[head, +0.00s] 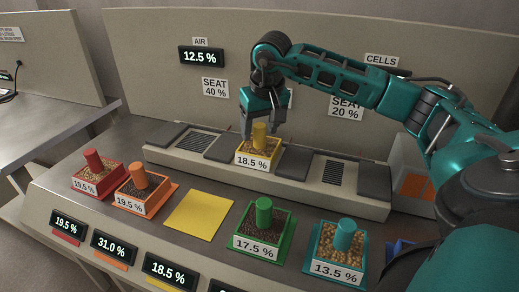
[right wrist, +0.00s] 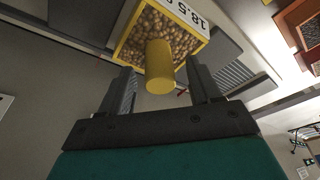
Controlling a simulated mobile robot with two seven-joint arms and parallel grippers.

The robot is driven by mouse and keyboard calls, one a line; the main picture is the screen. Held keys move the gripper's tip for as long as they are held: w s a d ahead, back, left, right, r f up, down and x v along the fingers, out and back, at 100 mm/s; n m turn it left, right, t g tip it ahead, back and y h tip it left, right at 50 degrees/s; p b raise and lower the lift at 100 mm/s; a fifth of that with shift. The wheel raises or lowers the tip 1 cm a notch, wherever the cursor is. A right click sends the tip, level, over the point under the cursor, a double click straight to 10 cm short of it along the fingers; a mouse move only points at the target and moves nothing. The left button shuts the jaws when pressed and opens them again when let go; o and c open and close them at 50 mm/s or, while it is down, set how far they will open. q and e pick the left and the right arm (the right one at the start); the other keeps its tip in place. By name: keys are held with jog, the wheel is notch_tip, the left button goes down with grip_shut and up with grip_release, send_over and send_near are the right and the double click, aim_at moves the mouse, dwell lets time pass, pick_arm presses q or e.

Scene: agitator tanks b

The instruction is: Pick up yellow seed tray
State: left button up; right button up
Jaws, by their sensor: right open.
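The yellow seed tray (head: 246,158), labelled 18.5 %, sits on the raised grey ledge at the back, filled with brown seeds. Its upright yellow knob (head: 259,135) stands in the middle. My right gripper (head: 259,122) is open above the tray, pointing down, with its fingers about the knob's top. In the right wrist view the yellow knob (right wrist: 159,66) shows between the two fingers (right wrist: 162,85), with a gap on each side. The tray (right wrist: 163,31) lies beyond the fingertips. My left gripper is not in view.
Red (head: 98,181), orange (head: 144,192), green (head: 263,231) and teal (head: 338,254) trays stand along the front bench. A bare yellow pad (head: 199,214) lies between orange and green. Dark plates and grilles (head: 333,171) flank the yellow tray on the ledge (head: 215,172). A panel rises behind.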

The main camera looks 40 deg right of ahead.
jog(key=shift+w+f, duration=0.1)
jog(key=shift+f, duration=0.4)
grip_shut()
jog(key=shift+r, duration=0.1)
